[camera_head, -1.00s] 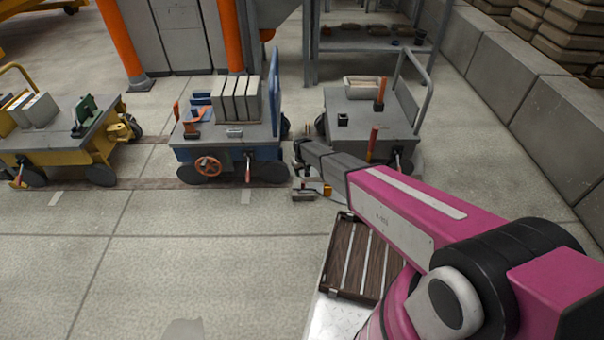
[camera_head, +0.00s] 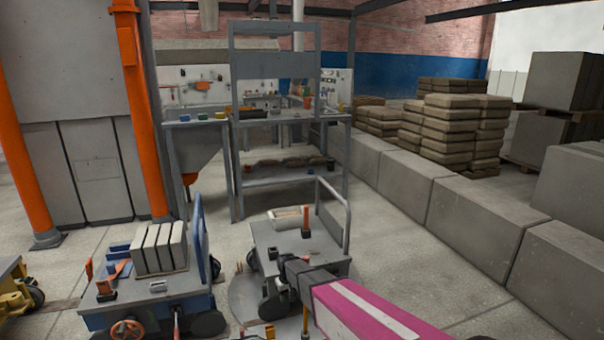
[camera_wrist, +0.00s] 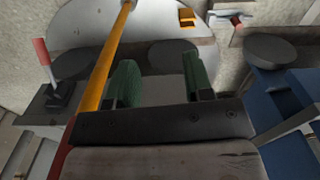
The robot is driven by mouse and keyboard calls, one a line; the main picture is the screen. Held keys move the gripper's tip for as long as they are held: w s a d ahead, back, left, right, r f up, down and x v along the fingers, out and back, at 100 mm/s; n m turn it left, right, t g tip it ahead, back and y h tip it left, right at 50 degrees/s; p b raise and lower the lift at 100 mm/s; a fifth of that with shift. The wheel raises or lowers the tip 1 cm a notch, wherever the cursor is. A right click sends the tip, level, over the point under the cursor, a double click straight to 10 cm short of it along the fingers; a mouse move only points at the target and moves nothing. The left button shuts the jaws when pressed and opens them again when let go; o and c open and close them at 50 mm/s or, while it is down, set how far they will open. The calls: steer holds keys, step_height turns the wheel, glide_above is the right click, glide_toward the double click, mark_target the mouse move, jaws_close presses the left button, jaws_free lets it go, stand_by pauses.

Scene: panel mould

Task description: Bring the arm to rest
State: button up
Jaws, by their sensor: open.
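My arm, pink with a dark grey wrist, reaches in from the lower right of the head view, its wrist in front of the grey cart (camera_head: 262,238). My gripper (camera_wrist: 160,78) shows in the wrist view with its two green fingers apart and nothing held between them. In the head view I cannot make out its fingers. An orange-yellow bar (camera_wrist: 107,55) runs just left of the fingers in the wrist view. I cannot tell whether it touches them.
A blue cart (camera_head: 150,312) carrying grey slabs (camera_head: 158,248) stands left of the grey cart. A red-handled tool (camera_wrist: 42,52) stands at left in the wrist view. Concrete blocks (camera_head: 400,190) line the right. A metal rack (camera_head: 280,180) stands behind. Floor is open between grey cart and blocks.

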steer(key=s+d+r+m, duration=0.2)
steer(key=s+d+r, duration=0.7)
steer(key=d, duration=0.3)
steer(key=s+d+r+m, duration=0.2)
steer(key=s+d+r, duration=0.6)
steer(key=d, duration=0.5)
step_height(320, 180, up, 2)
steer(key=shift+s+d+r+m, duration=0.1)
steer(key=shift+s+d+m, duration=0.05)
steer(key=shift+s+m, duration=0.25)
